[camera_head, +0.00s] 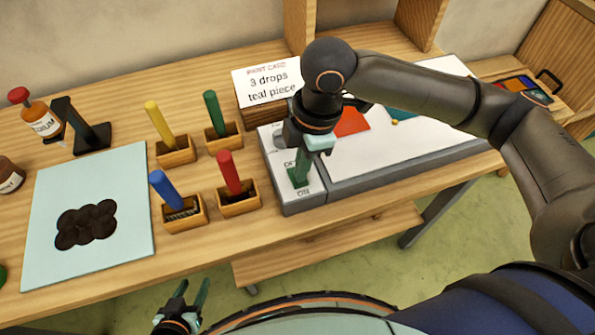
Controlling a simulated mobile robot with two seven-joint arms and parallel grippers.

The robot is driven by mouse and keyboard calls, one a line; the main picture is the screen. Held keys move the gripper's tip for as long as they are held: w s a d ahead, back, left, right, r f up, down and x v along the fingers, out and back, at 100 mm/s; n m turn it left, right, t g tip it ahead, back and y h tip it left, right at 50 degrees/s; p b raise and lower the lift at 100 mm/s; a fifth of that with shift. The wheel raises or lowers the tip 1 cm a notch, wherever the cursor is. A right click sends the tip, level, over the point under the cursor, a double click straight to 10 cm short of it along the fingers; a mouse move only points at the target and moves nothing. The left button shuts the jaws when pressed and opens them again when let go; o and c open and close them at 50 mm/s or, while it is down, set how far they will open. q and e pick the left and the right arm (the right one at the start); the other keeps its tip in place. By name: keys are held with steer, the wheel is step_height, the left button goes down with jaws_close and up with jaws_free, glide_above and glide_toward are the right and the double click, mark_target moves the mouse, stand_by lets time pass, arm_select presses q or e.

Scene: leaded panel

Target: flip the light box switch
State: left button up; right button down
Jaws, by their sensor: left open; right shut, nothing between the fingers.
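The light box (345,184) stands on the right part of the bench, with a grey frame and a white top. Its control panel (280,185) is at the left end, with "ON" lettered near the front edge and a partly covered "OFF" label further back. My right gripper (299,182) is shut, with its fingers pointing down over the panel between these labels. The switch itself is hidden behind the fingers, so I cannot tell its position or whether they touch it. My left gripper (190,293) is open and empty, in front of the bench and away from the light box.
Red (351,122) and teal (402,112) pieces lie on the light box. A card (267,80) reads "3 drops teal piece". Several wooden holders with coloured sticks, such as the red one (229,172), stand left of the panel. A pale mat (120,185) bears a dark shape.

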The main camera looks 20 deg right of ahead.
steer(key=shift+f+b, duration=0.3)
steer(key=shift+f, duration=0.6)
stand_by(0.6)
steer(key=shift+r, duration=0.1)
step_height(320, 180, up, 2)
steer(key=p, duration=0.3)
steer(key=shift+r, duration=0.25)
step_height(320, 180, up, 2)
steer(key=p, duration=0.2)
steer(key=shift+r+p, duration=0.25)
steer(key=shift+p, duration=0.05)
steer(key=shift+r, duration=0.95)
steer(key=shift+s, duration=0.1)
